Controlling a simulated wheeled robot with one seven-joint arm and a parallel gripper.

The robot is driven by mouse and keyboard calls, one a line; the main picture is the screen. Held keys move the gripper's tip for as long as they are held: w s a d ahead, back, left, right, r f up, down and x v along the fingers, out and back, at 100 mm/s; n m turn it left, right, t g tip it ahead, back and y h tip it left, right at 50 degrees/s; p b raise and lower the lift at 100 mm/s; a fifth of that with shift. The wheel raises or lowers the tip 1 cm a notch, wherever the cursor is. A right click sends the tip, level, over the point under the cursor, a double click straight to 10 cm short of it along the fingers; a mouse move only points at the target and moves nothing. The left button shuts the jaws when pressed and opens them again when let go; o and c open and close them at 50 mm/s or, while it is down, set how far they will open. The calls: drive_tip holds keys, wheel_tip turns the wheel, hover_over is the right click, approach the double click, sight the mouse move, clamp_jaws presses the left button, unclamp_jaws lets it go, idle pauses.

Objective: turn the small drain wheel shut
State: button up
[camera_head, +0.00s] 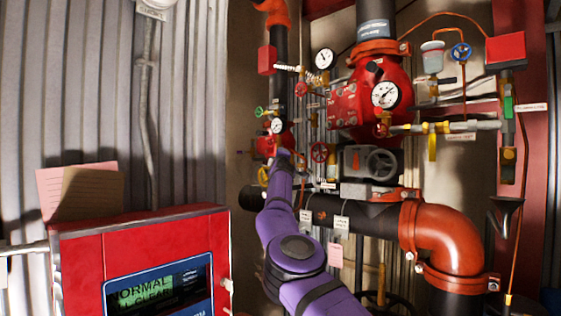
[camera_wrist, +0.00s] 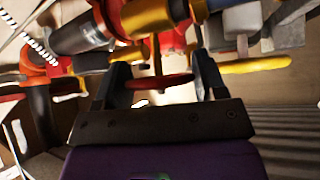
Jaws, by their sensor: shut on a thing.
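The small drain wheel (camera_wrist: 160,81) is a red disc seen nearly edge-on in the wrist view. It sits on a short stem below yellow and red pipe fittings. My gripper (camera_wrist: 160,66) has one dark finger on each side of the wheel and is shut on its rim. In the head view my purple arm reaches up to the left pipe, ending by a red fitting (camera_head: 267,144). There the fingers and the gripped wheel are mostly hidden by the arm, and I cannot tell how far the wheel is turned.
A small green wheel (camera_head: 260,112) and a gauge (camera_head: 277,126) stand just above. A large orange elbow pipe (camera_head: 450,240) and a red alarm panel (camera_head: 150,260) flank my arm.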

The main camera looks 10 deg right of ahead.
drive_tip(key=shift+f, duration=0.1)
drive_tip(key=o, duration=0.9)
drive_tip(key=shift+s, duration=0.1)
drive_tip(key=shift+v, duration=5.3)
